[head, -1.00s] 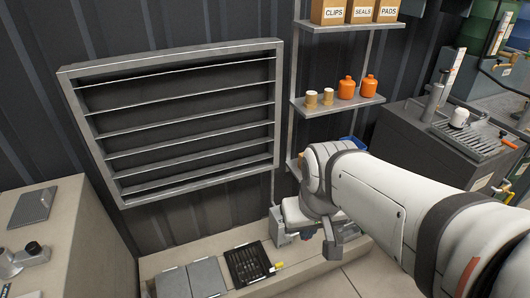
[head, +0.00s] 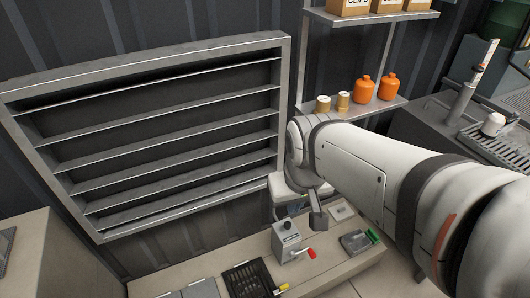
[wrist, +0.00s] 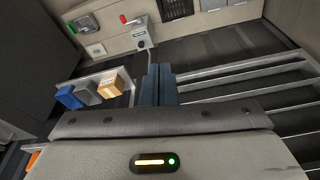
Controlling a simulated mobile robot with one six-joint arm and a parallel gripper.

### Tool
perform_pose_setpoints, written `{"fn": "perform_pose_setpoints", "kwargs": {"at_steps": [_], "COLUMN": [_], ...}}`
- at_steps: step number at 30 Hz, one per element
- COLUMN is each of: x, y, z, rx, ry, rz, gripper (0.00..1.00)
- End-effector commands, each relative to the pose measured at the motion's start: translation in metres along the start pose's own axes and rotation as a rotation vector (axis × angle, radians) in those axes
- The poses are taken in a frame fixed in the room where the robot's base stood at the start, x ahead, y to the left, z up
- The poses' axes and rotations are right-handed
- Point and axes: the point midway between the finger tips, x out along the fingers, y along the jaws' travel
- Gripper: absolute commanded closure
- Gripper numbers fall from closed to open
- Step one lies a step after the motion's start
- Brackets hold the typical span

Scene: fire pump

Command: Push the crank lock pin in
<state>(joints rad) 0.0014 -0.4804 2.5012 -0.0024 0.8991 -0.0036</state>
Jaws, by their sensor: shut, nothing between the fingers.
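A grey box (head: 284,243) with a dark round knob on top and a red-gripped crank handle (head: 310,253) stands on the low ledge. The box also shows upside down at the top of the wrist view (wrist: 141,37), with the red grip to its left. I cannot make out the lock pin for certain in either view. My gripper (wrist: 159,68) is shut and empty, its two blue-grey fingers side by side. In the head view my gripper (head: 319,219) hangs above and behind the box, apart from it. My arm hides part of the ledge.
A large louvre frame (head: 284,110) with several slats fills the left wall. A dark grille (head: 248,283) and a green-handled grey item (head: 356,242) flank the box on the ledge. A shelf (head: 385,109) with orange bottles stands behind my arm.

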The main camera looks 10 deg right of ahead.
Motion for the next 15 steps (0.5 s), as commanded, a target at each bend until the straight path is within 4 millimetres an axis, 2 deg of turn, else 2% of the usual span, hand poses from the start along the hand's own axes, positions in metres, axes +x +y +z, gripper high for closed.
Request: {"fn": "perform_pose_setpoints", "kwargs": {"at_steps": [5, 8, 11, 15], "x": [0.004, 0.022, 0.055, 0.122], "y": [0.0, 0.003, 0.004, 0.02], "z": [-0.002, -0.011, -0.031, -0.071], "rx": [0.011, 0.063, 0.164, 0.391], "ry": [-0.002, -0.011, -0.026, -0.054], "rz": [0.0, -0.002, -0.007, -0.008], "gripper": [1.0, 1.0, 1.0, 1.0]}}
